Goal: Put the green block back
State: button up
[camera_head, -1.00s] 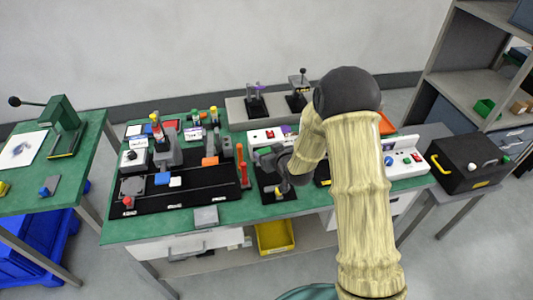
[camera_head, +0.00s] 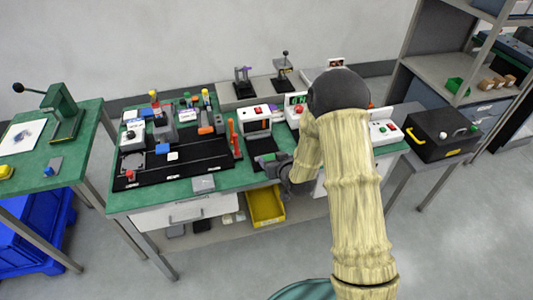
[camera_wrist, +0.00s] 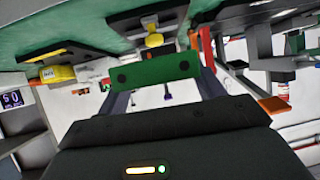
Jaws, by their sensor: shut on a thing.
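The green block (camera_wrist: 155,71) is a flat bar with two dark round holes on its near face. It sits between the fingers of my gripper (camera_wrist: 161,84) in the wrist view, and the gripper is shut on it. In the head view my gripper (camera_head: 280,171) is at the front edge of the green bench (camera_head: 220,180), beside a black fixture (camera_head: 262,148). My arm hides part of the bench there. I cannot tell the block's height above the bench.
A black rail board (camera_head: 205,160) with blocks lies left of my gripper. A red upright handle (camera_head: 234,138) and a white box with a screen (camera_head: 257,120) stand close by. A yellow bin (camera_head: 265,207) sits below the bench front. A black case (camera_head: 440,133) stands at right.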

jog(key=s+d+f+m+h, duration=0.2)
jog(key=s+d+f, duration=0.1)
jog(key=d, duration=0.3)
jog(key=s+d+f+m+h, duration=0.1)
jog(key=s+d+f+h, duration=0.1)
jog(key=s+d+f, duration=0.2)
jog(key=d, duration=0.3)
jog(key=shift+s+d+f+m+t, duration=0.2)
jog(key=shift+s+m+t, duration=0.1)
jog(key=shift+m+t, duration=0.1)
jog(key=shift+a, duration=0.15)
jog(key=shift+s, duration=0.1)
